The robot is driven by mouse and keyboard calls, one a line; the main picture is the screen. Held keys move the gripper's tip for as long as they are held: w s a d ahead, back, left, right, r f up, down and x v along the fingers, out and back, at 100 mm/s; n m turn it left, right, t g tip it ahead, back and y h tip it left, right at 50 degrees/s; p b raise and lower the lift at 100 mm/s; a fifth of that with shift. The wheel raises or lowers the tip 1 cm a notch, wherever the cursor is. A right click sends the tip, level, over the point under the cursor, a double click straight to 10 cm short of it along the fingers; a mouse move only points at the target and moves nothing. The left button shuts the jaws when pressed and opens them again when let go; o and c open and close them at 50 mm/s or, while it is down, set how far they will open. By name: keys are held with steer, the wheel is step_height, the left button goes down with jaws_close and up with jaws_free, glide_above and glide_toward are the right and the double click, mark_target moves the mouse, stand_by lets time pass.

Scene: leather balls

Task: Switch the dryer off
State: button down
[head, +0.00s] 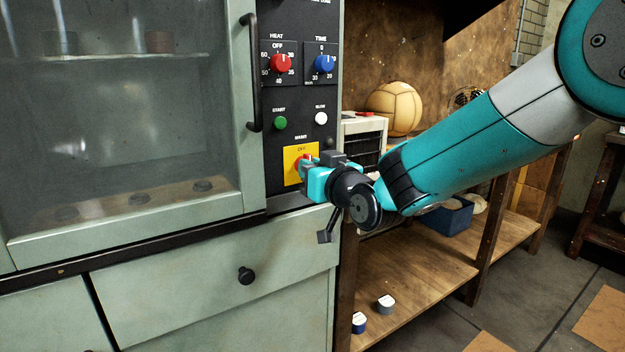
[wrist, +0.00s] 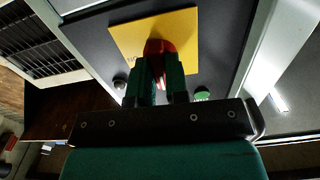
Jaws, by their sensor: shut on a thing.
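The dryer (head: 180,262) is a pale green cabinet with a glass door and a black control panel on its right side. Its main switch is a red knob (head: 303,163) on a yellow plate (head: 292,152) marked OFF. My gripper (head: 308,168) is at this knob and partly hides it. In the wrist view the two fingers (wrist: 158,72) are closed around the red knob (wrist: 160,47) in front of the yellow plate (wrist: 120,38). The knob's exact angle is hidden by the fingers.
Above are a red HEAT knob (head: 281,63), a blue TIME knob (head: 324,64), a green START button (head: 280,123) and a white button (head: 321,118). The black door handle (head: 250,72) is left of the panel. A leather ball (head: 394,107) sits on the workbench at right.

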steer(key=shift+n, duration=0.3)
stand_by(0.4)
steer(key=c, duration=1.1)
jaws_free()
steer(key=b+v, duration=0.2)
steer(key=v, duration=1.5)
steer(key=shift+s+d+b, duration=0.15)
steer(key=shift+d+b, duration=0.05)
steer(key=shift+b, duration=0.15)
